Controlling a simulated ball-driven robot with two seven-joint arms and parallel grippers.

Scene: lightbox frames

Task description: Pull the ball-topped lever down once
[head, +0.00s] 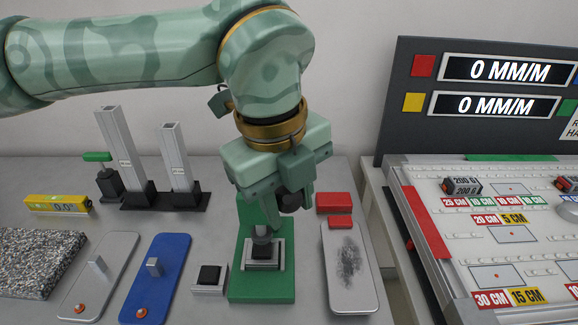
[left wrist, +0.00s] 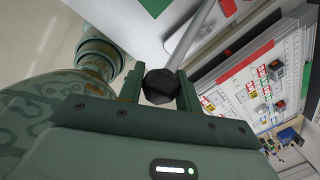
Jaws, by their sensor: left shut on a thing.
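The lever's black ball (head: 290,202) shows between the fingers of my left gripper (head: 285,212), above the green base plate (head: 270,290). In the left wrist view the dark ball (left wrist: 161,88) sits between the two fingers of my left gripper (left wrist: 160,76), which is shut on it. A thin grey rod (left wrist: 188,35) runs from the ball toward the top of that view. In the head view the fingers hide most of the lever, so its tilt is hard to tell. My right gripper is not in view.
Right of the green plate lie a grey pad (head: 350,285) and a red block (head: 334,202). To its left are a small black-topped block (head: 209,279), a blue plate (head: 150,290) and metal posts (head: 112,150). A panel with two displays (head: 494,105) stands at right.

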